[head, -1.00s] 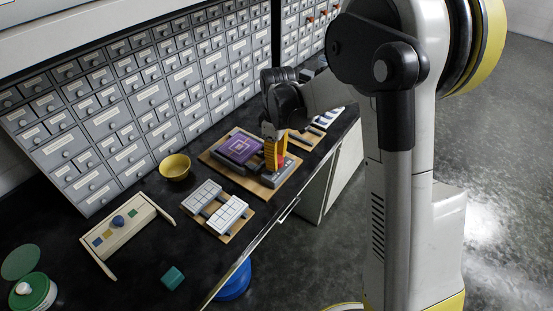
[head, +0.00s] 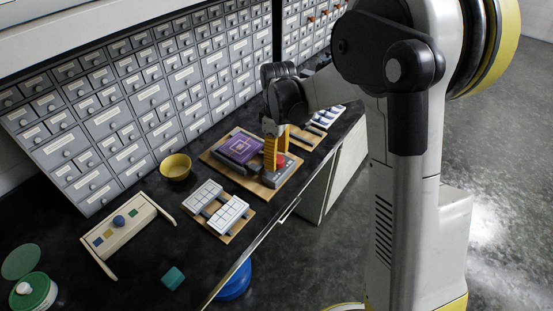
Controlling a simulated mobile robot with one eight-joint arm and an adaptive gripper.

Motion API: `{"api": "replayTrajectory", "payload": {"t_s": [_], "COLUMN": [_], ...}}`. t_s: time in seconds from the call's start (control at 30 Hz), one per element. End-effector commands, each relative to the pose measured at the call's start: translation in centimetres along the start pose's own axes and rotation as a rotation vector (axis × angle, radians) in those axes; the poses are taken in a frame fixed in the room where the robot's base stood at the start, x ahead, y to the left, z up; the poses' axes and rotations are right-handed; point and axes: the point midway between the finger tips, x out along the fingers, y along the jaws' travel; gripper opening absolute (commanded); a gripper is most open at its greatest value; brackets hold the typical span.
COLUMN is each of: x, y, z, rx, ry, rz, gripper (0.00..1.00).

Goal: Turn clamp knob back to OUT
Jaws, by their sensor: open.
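A wooden board (head: 225,171) on the black bench carries a purple patterned piece (head: 239,148) and a grey clamp block (head: 283,175). A red knob (head: 281,160) shows on the clamp block, partly hidden by my gripper; its markings are too small to read. My gripper (head: 276,162) points down over the clamp block with its yellow fingers apart, one on the near left side of the knob and one behind it. I cannot tell whether the fingers touch the knob.
A yellow bowl (head: 175,167) stands left of the board. A tray of white tiles (head: 201,196), a cream rack (head: 129,235), a teal block (head: 173,278) and a green round container (head: 33,292) are nearer. Grey drawers (head: 150,97) line the back.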

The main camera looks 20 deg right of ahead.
Motion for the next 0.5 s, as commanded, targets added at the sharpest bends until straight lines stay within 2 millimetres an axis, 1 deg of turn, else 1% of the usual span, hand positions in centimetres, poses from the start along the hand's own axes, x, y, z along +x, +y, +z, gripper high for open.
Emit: {"api": "replayTrajectory", "payload": {"t_s": [0.3, 0.4, 0.5], "x": [-6.9, -8.7, -9.9], "y": [0.0, -0.1, 0.0], "z": [0.0, 0.0, 0.0], "rx": [0.000, 0.000, -0.001], "ry": [0.000, 0.001, 0.001], "rz": [0.000, 0.000, 0.000], "gripper": [0.59, 0.59, 0.59]}}
